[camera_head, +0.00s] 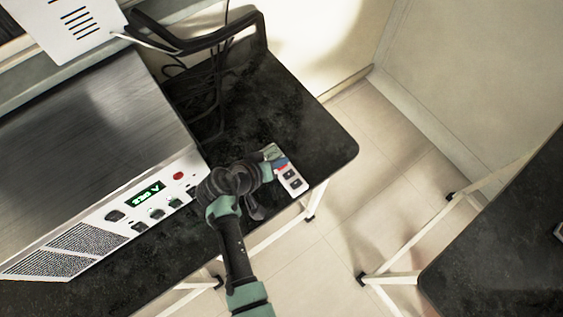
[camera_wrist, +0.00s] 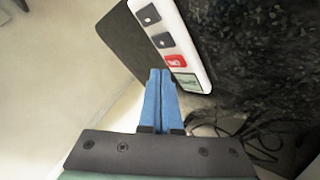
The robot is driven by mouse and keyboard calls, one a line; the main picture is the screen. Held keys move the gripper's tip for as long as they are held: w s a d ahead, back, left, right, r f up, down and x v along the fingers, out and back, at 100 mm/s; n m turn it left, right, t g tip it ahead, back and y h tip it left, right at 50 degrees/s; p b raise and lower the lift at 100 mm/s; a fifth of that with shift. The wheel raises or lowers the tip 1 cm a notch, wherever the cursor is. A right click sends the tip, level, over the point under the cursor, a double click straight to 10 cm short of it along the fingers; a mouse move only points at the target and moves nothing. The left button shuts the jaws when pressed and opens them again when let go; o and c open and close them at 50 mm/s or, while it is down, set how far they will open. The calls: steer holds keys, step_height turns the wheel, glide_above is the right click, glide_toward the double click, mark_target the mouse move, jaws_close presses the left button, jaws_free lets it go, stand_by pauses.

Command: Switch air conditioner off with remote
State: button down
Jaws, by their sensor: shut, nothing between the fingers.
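The white remote (camera_head: 293,184) lies on the black tabletop near its front edge. In the wrist view the remote (camera_wrist: 184,32) shows two dark buttons, a red button (camera_wrist: 176,62) and a small green screen (camera_wrist: 187,80). My gripper (camera_head: 281,163) is shut and empty, at the red-button part of the remote. In the wrist view its blue fingertips (camera_wrist: 161,72) are beside the remote's long edge, close to the red button. I cannot tell whether they touch it. No unit is clearly recognisable as the air conditioner.
A large metal unit (camera_head: 100,130) with a lit green display (camera_head: 146,194) stands left of my gripper. A white slotted box (camera_head: 75,35) is at the upper left. Black cables (camera_head: 205,95) lie behind. Another dark table (camera_head: 500,240) stands right, across bare floor (camera_head: 345,200).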

steer(key=shift+f+b, duration=0.45)
steer(key=shift+f, duration=0.3)
stand_by(0.7)
steer(key=shift+r, duration=0.15)
steer(key=shift+r+p, duration=0.4)
steer(key=shift+r, duration=0.2)
step_height(320, 180, up, 5)
steer(key=p, duration=0.4)
steer(key=shift+r, duration=0.1)
stand_by(0.9)
